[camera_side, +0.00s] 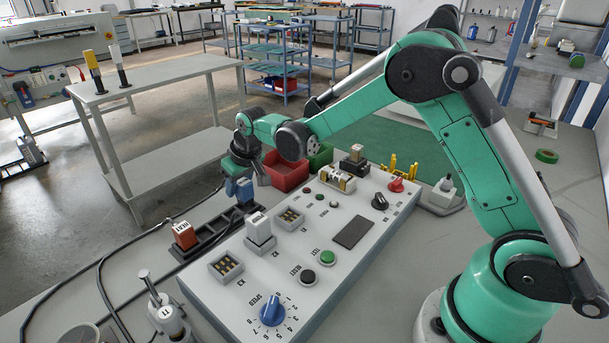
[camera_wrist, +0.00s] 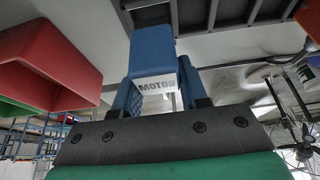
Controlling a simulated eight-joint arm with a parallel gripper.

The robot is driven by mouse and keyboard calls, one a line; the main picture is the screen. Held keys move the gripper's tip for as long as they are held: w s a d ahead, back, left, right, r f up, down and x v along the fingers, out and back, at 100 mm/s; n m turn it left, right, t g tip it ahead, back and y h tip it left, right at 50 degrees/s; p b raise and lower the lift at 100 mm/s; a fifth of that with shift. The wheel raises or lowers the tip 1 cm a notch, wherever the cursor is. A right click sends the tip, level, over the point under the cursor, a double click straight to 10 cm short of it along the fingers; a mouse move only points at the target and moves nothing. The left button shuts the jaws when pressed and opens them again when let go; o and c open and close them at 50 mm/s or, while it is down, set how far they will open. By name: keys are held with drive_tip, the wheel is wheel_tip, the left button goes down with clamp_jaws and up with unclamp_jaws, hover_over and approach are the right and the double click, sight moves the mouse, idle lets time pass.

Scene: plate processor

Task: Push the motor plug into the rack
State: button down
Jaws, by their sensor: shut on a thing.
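The blue motor plug (camera_wrist: 153,50), with a white MOTOR label, is between the fingers of my gripper (camera_wrist: 158,88) in the wrist view. My gripper (camera_side: 239,187) is shut on it. In the side view the blue plug (camera_side: 245,190) hangs over the far end of the long black rack (camera_side: 212,238). The rack's slotted frame (camera_wrist: 190,18) shows beyond the plug in the wrist view. I cannot tell whether the plug's lower end touches the rack. The red-orange HEAT plug (camera_side: 184,234) stands at the rack's near end.
A grey control panel (camera_side: 335,270) with knobs and sockets lies right of the rack, with a white plug (camera_side: 259,229) standing on it. A red bin (camera_side: 286,173) and a green bin (camera_side: 320,157) are behind my gripper. Black cables run at left.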

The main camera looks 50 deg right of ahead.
drive_tip(key=shift+f, duration=0.95)
drive_tip(key=shift+c, duration=1.9)
unclamp_jaws()
drive_tip(key=v, duration=0.5)
drive_tip(key=shift+s+r, duration=0.1)
drive_tip(key=shift+r, duration=0.3)
drive_tip(key=s+r+t, duration=0.1)
drive_tip(key=s+r, duration=0.2)
drive_tip(key=s, duration=0.6)
drive_tip(key=s+r+t, duration=0.1)
drive_tip(key=s+r, duration=0.2)
drive_tip(key=s, duration=0.6)
drive_tip(key=shift+r+t, duration=0.25)
drive_tip(key=shift+t, duration=0.05)
